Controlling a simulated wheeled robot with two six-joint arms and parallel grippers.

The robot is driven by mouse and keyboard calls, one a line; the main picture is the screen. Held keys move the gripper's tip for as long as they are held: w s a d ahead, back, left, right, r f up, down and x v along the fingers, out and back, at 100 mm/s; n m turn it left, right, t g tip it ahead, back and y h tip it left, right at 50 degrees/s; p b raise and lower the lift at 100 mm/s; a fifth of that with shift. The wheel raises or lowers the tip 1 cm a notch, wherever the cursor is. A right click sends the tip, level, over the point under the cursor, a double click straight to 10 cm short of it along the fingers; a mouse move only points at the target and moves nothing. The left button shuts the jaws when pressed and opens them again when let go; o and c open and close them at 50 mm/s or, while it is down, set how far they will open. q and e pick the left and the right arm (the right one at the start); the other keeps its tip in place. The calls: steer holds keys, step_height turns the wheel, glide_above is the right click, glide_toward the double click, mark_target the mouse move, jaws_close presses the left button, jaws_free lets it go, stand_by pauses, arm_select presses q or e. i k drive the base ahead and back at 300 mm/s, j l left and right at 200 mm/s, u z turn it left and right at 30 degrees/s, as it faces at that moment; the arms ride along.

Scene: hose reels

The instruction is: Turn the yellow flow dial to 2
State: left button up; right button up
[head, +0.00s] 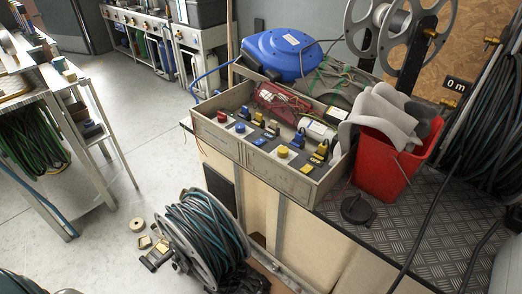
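A round yellow dial (283,152) sits on a light plate in the front right part of an open grey box (262,168) on the bench. It is small in the head view, and I cannot read its setting or any numbers around it. A blue knob (240,127) and a red knob (221,116) are in the same row to its left. Neither of my grippers is in view, and nothing touches the dial.
A hose reel (205,235) is on the floor in front; floor at left is partly clear.

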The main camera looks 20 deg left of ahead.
mark_target(283, 151)
steer(key=k+j+u, duration=0.15)
steer(key=j, duration=0.3)
steer(key=k+j+u, duration=0.1)
steer(key=j, duration=0.35)
steer(key=k+j+u, duration=0.15)
steer(key=j, duration=0.3)
